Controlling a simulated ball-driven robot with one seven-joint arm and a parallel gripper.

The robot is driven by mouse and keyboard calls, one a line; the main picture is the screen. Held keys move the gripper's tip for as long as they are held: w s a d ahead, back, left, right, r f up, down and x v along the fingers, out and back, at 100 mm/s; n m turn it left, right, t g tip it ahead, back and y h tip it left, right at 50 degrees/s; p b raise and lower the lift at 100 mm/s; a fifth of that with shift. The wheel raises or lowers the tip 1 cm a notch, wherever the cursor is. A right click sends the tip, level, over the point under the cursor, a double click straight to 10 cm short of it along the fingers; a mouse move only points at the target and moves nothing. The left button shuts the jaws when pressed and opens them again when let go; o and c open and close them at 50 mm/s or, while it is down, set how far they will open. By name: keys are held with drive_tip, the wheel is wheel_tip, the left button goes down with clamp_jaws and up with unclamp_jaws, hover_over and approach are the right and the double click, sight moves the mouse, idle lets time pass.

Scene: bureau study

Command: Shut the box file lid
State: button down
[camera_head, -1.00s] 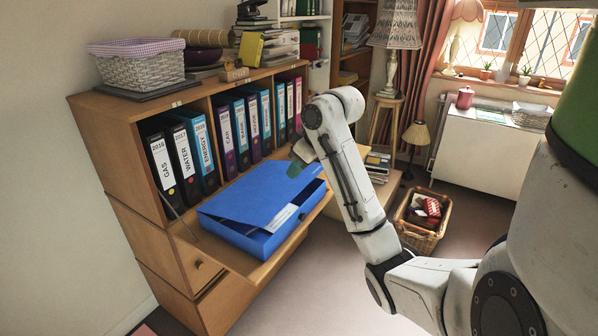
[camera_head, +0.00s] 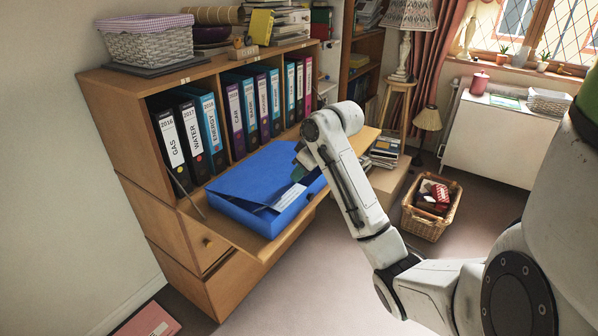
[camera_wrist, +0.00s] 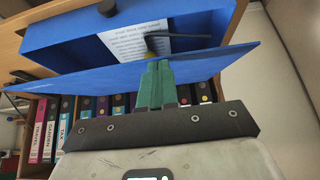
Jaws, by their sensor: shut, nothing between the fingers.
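The blue box file (camera_head: 262,221) lies on the fold-down desk flap. Its lid (camera_head: 255,172) is partly lowered, leaving an open gap at the side toward the room. In the wrist view the lid (camera_wrist: 90,80) is a blue panel. Past its edge show the inside of the box (camera_wrist: 65,38), a printed white sheet (camera_wrist: 135,42) and a dark clip part. My gripper (camera_wrist: 157,66) has its green fingers shut together and empty, against or very close to the lid's outer face near that edge. In the head view my gripper (camera_head: 303,160) is partly hidden by my arm.
The desk flap (camera_head: 228,240) has a narrow bare strip in front of the box. Upright files (camera_head: 190,140) stand in the shelves behind it. A wicker basket (camera_head: 430,222) stands on the floor at right, with a low shelf of books (camera_head: 385,152) beyond my arm.

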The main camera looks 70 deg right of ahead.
sight(296, 201)
drive_tip(key=shift+s+a+f+t+h+b, duration=0.2)
drive_tip(key=shift+f+t+b, duration=0.35)
drive_tip(key=shift+f+b, duration=0.6)
drive_tip(key=shift+s+d+f+t+h+b, duration=0.1)
drive_tip(key=shift+s+f+t+b, duration=0.5)
drive_tip(key=shift+f, duration=0.8)
drive_tip(key=shift+a+f+t+h+b, duration=0.1)
drive_tip(key=shift+f+t+b, duration=0.35)
drive_tip(key=shift+f+b, duration=0.75)
drive_tip(key=shift+f, duration=0.1)
